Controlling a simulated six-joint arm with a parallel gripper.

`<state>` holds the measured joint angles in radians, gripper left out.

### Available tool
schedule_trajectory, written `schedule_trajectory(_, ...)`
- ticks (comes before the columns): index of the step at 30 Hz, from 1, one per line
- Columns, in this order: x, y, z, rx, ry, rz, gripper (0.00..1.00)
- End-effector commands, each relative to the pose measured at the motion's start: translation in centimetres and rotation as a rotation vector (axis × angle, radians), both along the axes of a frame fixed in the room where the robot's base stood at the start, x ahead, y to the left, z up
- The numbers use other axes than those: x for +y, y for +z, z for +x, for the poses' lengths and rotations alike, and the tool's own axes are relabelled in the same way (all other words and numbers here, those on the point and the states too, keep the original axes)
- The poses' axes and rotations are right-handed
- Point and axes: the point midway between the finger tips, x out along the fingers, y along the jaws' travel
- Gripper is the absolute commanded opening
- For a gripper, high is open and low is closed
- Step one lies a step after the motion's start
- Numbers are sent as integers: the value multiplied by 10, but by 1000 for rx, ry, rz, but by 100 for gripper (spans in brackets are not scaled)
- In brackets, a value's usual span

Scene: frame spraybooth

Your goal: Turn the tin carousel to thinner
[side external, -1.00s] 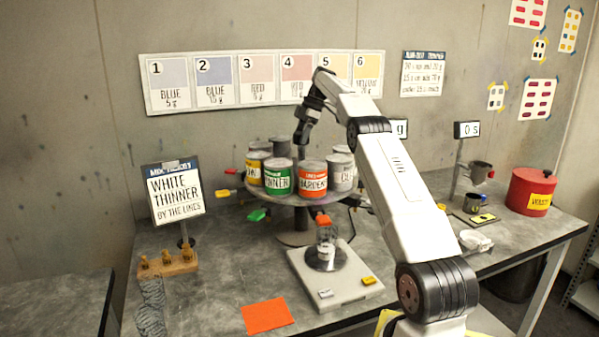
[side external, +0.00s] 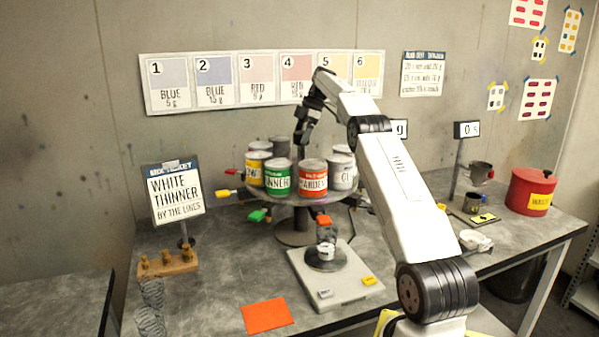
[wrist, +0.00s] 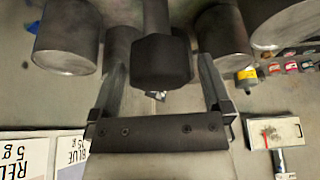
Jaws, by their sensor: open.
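The tin carousel (side external: 297,198) stands on the bench and carries several tins around a round plate. The green thinner tin (side external: 278,178) is at its front left, and the red hardener tin (side external: 313,178) is at the front just right of it. A yellow-labelled tin (side external: 250,172) is on the left and a white-labelled tin (side external: 343,172) on the right. My gripper (side external: 300,139) is over the carousel's middle. In the wrist view, the open fingers lie either side of a dark faceted knob (wrist: 162,62); contact cannot be told. The knob is not clearly visible in the side view.
Coloured taps, such as the green one (side external: 258,215), stick out around the carousel. In front, a small cup (side external: 326,250) is on a scale (side external: 335,288). A sign reading white thinner (side external: 175,192) stands left, and a red can (side external: 530,190) right.

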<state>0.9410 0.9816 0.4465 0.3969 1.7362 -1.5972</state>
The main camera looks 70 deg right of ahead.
Motion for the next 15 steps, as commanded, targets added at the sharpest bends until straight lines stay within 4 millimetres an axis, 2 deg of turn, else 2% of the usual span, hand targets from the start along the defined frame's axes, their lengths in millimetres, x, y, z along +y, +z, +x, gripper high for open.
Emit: schedule_trajectory(15,0,1,0,0,-190,0,100)
